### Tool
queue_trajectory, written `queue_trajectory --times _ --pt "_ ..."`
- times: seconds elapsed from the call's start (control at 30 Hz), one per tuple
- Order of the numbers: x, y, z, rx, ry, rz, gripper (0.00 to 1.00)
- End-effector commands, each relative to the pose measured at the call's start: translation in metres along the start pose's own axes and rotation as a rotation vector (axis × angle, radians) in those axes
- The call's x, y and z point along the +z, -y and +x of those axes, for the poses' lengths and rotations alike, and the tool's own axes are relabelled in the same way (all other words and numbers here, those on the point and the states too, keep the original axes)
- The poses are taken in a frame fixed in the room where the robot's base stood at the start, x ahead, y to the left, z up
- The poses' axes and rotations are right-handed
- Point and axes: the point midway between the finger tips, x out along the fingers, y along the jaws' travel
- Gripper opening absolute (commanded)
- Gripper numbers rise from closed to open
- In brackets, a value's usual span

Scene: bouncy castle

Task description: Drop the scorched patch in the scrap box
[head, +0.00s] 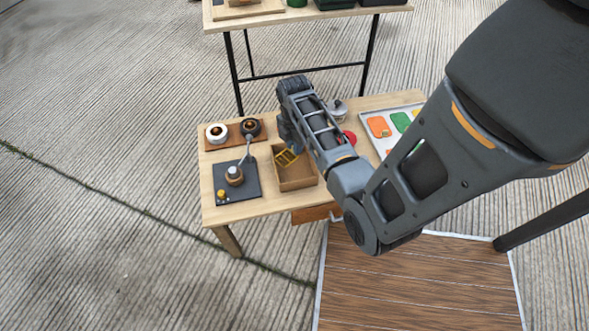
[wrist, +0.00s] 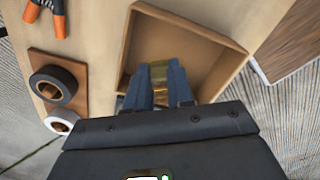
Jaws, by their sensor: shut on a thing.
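The scrap box (head: 297,184) is an open brown wooden box on the small table. In the wrist view its wall (wrist: 222,32) encloses a bare floor as far as I can see. My gripper (head: 288,150) is over the box's left back part, in the head view. It is shut on a yellow-brown patch (head: 287,158), which shows as a small piece between the fingertips in the wrist view (wrist: 158,71). The fingers hide part of the patch and the near corner of the box. I cannot tell its height above the box floor.
A board (wrist: 38,62) with a black roll (wrist: 53,85) and a white roll (head: 217,132) is left of the box. A white tray (head: 381,143) with coloured patches is right. Orange-handled pliers (wrist: 45,16) lie on the table.

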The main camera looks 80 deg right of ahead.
Motion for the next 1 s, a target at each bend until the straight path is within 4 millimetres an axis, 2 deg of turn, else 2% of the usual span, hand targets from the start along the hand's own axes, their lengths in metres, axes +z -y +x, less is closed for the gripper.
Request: queue_trajectory --times 0.13,0.17,0.43,0.77,1.0 --pt "0.0 0.0 -0.001 0.0 0.0 0.0 0.0" --pt "0.0 0.0 -0.001 0.0 0.0 0.0 0.25" --pt "0.0 0.0 -0.001 0.0 0.0 0.0 0.51" --pt "0.0 0.0 -0.006 0.0 0.0 0.0 0.52" --pt "0.0 -0.001 -0.042 0.002 0.001 -0.001 0.52"
